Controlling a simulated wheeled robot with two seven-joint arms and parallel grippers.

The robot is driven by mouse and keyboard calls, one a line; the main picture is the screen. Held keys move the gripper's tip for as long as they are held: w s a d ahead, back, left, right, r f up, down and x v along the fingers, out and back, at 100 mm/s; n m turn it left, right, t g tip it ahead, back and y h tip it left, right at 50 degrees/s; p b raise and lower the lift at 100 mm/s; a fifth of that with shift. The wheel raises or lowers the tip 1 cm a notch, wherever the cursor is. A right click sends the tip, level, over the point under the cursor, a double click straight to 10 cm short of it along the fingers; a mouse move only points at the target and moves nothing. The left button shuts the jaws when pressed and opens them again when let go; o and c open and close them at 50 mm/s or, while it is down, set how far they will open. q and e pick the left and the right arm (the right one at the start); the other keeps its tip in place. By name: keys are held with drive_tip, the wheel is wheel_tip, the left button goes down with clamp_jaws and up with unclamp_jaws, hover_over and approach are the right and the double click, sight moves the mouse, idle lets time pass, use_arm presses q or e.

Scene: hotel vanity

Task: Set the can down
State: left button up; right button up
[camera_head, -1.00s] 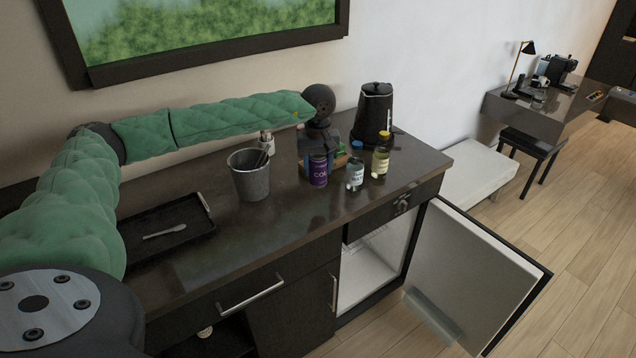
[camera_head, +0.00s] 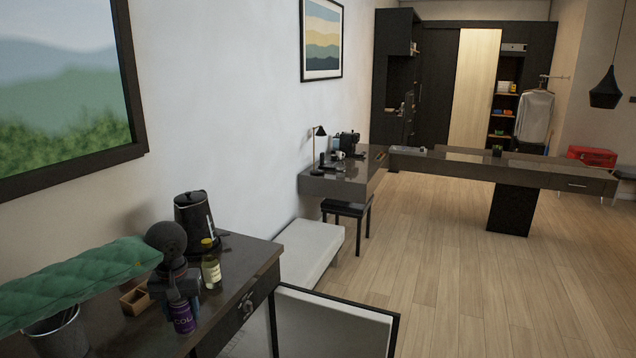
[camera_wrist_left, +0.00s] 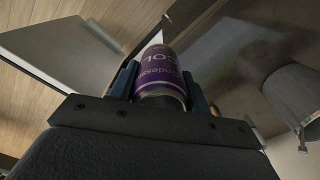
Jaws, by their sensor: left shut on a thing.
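The purple can (camera_head: 182,317) is held upright below my left gripper (camera_head: 181,298) at the right end of the dark counter (camera_head: 140,335). In the left wrist view, the can (camera_wrist_left: 160,70) sits between the two blue-grey fingers (camera_wrist_left: 160,88), which are shut on it. I cannot tell whether its base touches the counter. My right gripper is not in view.
A yellow-capped bottle (camera_head: 211,268) stands close behind the can. A black kettle (camera_head: 193,222) is at the back. A small wooden box (camera_head: 135,298) and a grey bin (camera_head: 60,335) are to the left. The fridge door (camera_head: 330,325) stands open below right.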

use_arm(q)
drive_tip(key=s+d+f+m, duration=0.2)
drive_tip(key=s+d+f, duration=0.6)
drive_tip(key=d+f, duration=0.3)
drive_tip(key=shift+s+d+f, duration=0.25)
drive_tip(key=shift+d+f, duration=0.15)
drive_tip(key=shift+d, duration=0.25)
